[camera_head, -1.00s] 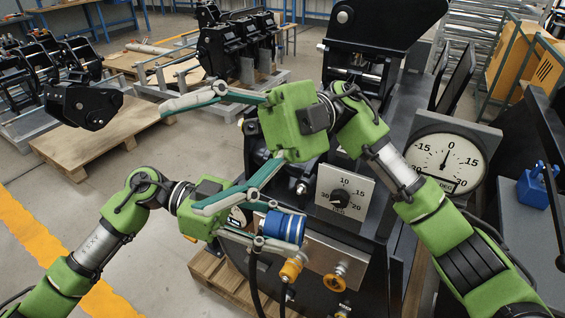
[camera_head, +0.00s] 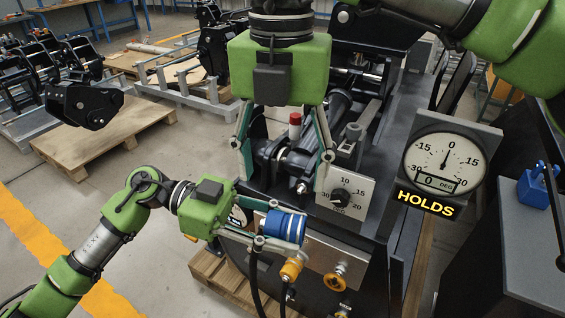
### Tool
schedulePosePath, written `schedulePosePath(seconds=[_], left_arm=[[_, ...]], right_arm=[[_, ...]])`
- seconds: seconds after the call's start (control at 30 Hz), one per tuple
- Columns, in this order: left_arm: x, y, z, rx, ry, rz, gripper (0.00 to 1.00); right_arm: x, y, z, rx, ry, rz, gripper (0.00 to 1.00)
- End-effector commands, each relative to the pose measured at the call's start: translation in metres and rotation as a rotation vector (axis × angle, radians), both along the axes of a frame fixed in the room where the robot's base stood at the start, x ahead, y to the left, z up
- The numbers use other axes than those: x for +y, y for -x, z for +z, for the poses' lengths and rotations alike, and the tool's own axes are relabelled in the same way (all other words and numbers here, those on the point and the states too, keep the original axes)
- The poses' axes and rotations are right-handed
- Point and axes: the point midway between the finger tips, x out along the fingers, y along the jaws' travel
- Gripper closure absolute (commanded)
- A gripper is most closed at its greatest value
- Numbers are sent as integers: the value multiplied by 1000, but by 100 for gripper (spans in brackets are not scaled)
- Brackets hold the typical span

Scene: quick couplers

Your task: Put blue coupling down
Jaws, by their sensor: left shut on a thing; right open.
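The blue coupling (camera_head: 284,228) is in the lower middle of the head view, in front of the metal plate on the machine's front. My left gripper (camera_head: 266,231) is shut on it from the left. A black hose hangs below the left gripper; I cannot tell whether it joins the blue coupling. My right gripper (camera_head: 283,178) comes down from the top, open. Its fingers are spread to either side of a part with a red cap (camera_head: 295,122) on the machine. I see nothing held between them.
A dial plate (camera_head: 345,194) and a round gauge (camera_head: 443,164) with a "HOLDS" label are to the right. A blue block (camera_head: 536,188) lies at far right.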

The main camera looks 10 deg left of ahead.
Motion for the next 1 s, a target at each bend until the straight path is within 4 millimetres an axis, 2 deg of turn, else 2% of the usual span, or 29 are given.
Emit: schedulePosePath(seconds=[0.17, 0.5, 0.7, 1.0], left_arm=[[0, 0, 0, 0, 1, 0, 90], [0, 0, 0, 0, 1, 0, 90], [0, 0, 1, -1, 1, 0, 90], [0, 0, 1, 0, 1, 0, 90]], right_arm=[[-3, -2, -15, -10, 12, -7, 38], [-3, -1, -78, -7, 8, -5, 38], [-3, -1, -106, -7, 7, -6, 38], [-3, -1, -119, -9, 7, -6, 38]])
